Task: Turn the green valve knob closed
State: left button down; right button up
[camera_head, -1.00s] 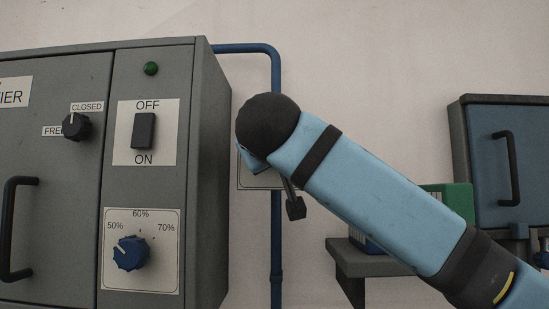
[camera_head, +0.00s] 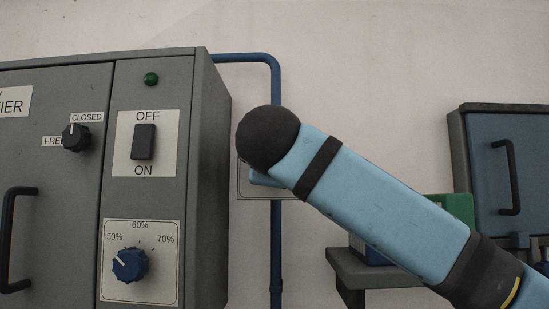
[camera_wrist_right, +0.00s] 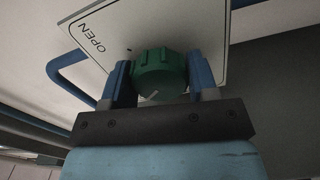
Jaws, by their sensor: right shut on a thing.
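The green valve knob (camera_wrist_right: 160,75) shows in the right wrist view, in front of a white plate (camera_wrist_right: 125,28) marked OPEN. My right gripper (camera_wrist_right: 160,82) is shut on the knob, with one blue finger on each side of it. A pale pointer line shows on the knob's near face. In the head view the knob is hidden behind my right arm, and only part of the plate (camera_head: 245,185) shows beside the blue pipe. My left gripper is in neither view.
A grey cabinet (camera_head: 210,190) with a black switch (camera_head: 143,141), a blue dial (camera_head: 130,264) and a black knob (camera_head: 76,137) stands at left. A blue pipe (camera_head: 277,240) runs down the wall. A shelf (camera_head: 375,270) with a green box (camera_head: 458,206) and a blue-fronted cabinet (camera_head: 505,165) are at right.

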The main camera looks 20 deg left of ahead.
jog(key=shift+n, duration=0.8)
jog(key=o, duration=0.9)
jog(key=shift+o, duration=0.2)
jog(key=b+v, duration=0.4)
jog(key=v, duration=0.9)
jog(key=shift+s, duration=0.35)
